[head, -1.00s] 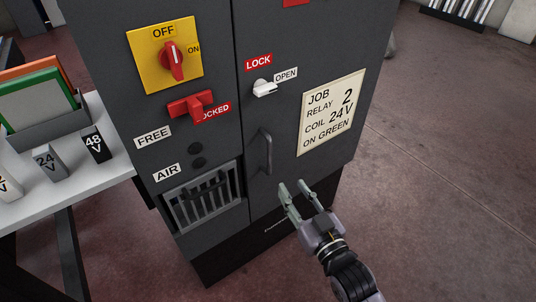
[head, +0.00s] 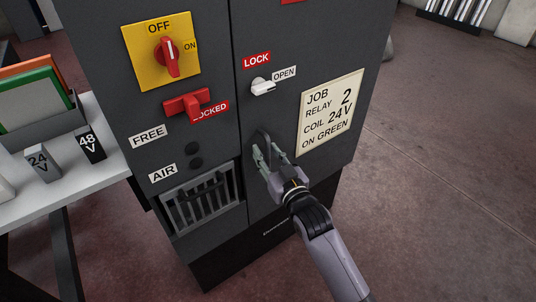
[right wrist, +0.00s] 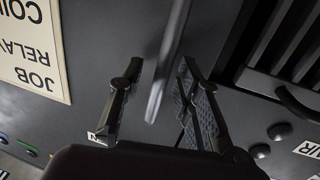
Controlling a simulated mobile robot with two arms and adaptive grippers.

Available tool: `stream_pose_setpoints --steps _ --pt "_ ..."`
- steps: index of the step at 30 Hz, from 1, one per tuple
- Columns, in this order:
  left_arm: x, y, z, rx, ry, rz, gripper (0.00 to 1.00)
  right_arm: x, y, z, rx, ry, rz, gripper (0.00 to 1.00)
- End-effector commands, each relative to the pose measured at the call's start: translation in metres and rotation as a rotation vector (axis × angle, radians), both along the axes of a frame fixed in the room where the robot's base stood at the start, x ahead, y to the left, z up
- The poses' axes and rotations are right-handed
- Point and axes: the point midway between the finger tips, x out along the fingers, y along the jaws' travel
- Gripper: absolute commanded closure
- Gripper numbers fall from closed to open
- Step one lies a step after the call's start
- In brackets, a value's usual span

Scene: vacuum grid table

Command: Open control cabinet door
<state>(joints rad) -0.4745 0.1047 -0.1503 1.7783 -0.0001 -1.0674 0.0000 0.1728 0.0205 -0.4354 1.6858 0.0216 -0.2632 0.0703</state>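The dark grey control cabinet door (head: 310,55) is shut. Its bar handle (head: 263,143) stands at the door's left side, partly hidden behind my right gripper. My right gripper (head: 265,160) is open at the handle. In the right wrist view the handle (right wrist: 168,65) reaches in between the two spread fingers (right wrist: 155,100), apart from both. A white latch knob (head: 263,87) sits between the red LOCK label (head: 256,60) and the white OPEN label (head: 284,73), its tip turned toward the right. My left gripper is out of view.
A white table (head: 75,190) with voltage-marked blocks stands at the left. The floor (head: 440,180) right of the cabinet is clear.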

Motion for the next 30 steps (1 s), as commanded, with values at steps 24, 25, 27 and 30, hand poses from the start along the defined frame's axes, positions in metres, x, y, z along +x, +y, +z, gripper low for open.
stream_pose_setpoints --steps 24,25,27,30 --pt "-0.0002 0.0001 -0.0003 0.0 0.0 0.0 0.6 -0.0004 -0.0004 -0.0002 0.0 0.0 0.0 1.0" --pt "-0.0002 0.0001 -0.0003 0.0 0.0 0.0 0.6 -0.0004 -0.0004 -0.0002 0.0 0.0 0.0 1.0" --pt "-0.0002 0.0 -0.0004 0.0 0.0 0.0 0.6 -0.0004 -0.0003 -0.0002 0.0 0.0 0.0 1.0" --pt "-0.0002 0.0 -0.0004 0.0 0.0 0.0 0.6 -0.0004 -0.0003 -0.0002 0.0 0.0 0.0 1.0"
